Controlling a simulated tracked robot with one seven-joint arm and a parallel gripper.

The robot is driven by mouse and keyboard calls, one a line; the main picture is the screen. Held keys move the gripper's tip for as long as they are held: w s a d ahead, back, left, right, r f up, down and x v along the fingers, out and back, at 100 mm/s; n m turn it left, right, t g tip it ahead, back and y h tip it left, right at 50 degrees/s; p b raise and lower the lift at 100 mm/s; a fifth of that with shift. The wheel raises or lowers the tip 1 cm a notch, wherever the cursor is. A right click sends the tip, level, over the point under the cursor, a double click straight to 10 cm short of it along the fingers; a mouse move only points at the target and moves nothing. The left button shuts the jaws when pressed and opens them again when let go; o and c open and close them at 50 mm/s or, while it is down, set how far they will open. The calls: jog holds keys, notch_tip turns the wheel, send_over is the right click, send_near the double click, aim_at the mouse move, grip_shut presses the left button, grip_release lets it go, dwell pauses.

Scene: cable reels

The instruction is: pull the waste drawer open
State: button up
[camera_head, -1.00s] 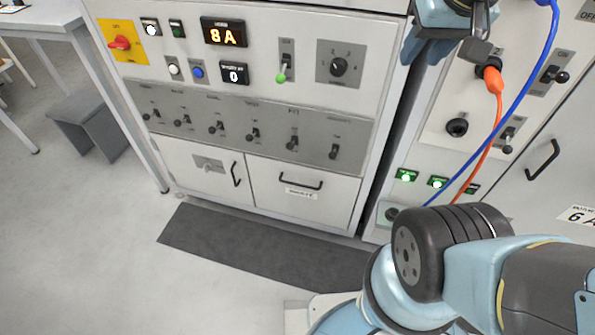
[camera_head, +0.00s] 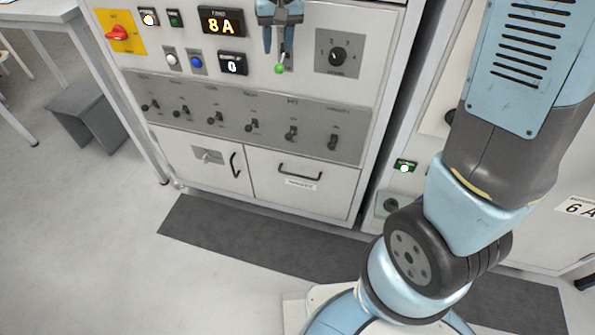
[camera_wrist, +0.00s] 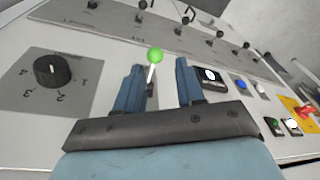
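The waste drawer (camera_head: 285,189) is the white front at the lower right of the cabinet, with a dark bar handle (camera_head: 300,172) and a small label under it. It looks flush with the cabinet. My gripper (camera_head: 278,50) is at the upper panel, well above the drawer. In the wrist view my gripper (camera_wrist: 158,78) has its two blue fingers apart, with nothing held. The green-tipped lever (camera_head: 280,69) shows between or just behind the fingers; I cannot tell whether they touch it. The wrist view also shows this lever (camera_wrist: 155,57).
A row of dark toggle switches (camera_head: 252,126) lies between my gripper and the drawer. A rotary knob (camera_head: 337,57) is right of the lever. A cupboard door (camera_head: 208,158) adjoins the drawer on the left. The floor mat (camera_head: 250,238) before the cabinet is clear.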

jog(key=w+a+f+g, duration=0.1)
jog(key=w+a+f, duration=0.1)
jog(key=a+f, duration=0.6)
notch_tip(320, 180, down, 14)
jog(key=s+a+n+g+h, duration=0.1)
jog(key=s+a+h, duration=0.2)
jog(key=n+t+h, duration=0.7)
jog(key=t+h, duration=0.2)
jog(key=t, duration=0.3)
send_near(298, 175)
jog(key=x, duration=1)
jog(key=shift+w+f, duration=0.15)
jog(key=shift+f, duration=0.2)
jog(key=shift+g, duration=0.3)
grip_shut()
